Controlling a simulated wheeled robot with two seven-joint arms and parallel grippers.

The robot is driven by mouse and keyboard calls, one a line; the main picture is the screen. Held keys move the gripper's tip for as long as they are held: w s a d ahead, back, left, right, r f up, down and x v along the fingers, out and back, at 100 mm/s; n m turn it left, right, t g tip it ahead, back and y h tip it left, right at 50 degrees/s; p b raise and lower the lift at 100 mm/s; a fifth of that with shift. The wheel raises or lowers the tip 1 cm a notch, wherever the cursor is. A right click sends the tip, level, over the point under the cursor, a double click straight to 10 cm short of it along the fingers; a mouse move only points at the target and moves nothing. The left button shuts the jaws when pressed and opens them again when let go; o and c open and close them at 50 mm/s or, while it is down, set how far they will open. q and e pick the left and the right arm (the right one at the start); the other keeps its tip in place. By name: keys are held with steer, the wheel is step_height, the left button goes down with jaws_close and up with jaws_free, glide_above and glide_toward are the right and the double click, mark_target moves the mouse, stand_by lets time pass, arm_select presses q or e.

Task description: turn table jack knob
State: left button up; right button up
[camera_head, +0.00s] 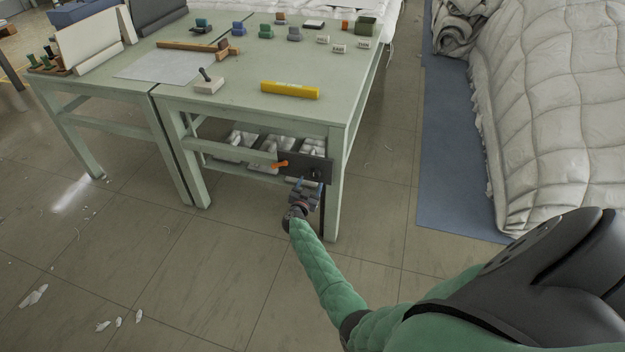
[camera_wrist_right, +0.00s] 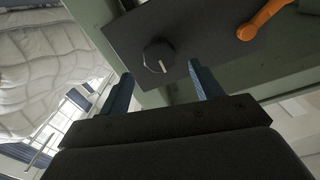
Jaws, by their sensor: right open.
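A dark control plate (camera_head: 294,164) is fixed under the front edge of the green table (camera_head: 222,103). A black knob (camera_head: 317,174) sits at the plate's right end, and an orange lever (camera_head: 280,164) at its left. In the right wrist view the knob (camera_wrist_right: 159,57) is round with a white mark, and the orange lever (camera_wrist_right: 263,18) shows at the upper right. My right gripper (camera_head: 306,183) is just in front of the plate. In the wrist view its two blue fingers (camera_wrist_right: 160,81) are apart and empty, with the knob beyond and between them. My left gripper is not visible.
The tabletop holds a yellow bar (camera_head: 290,90), a white block with a dark handle (camera_head: 209,82) and several small blocks. A white quilted duvet heap (camera_head: 556,100) lies on a blue mat (camera_head: 450,190) at right. The tiled floor before the table is mostly clear.

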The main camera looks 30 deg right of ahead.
mark_target(314, 176)
steer(key=shift+x, duration=1.9)
steer(key=shift+c, duration=0.3)
steer(key=c, duration=0.9)
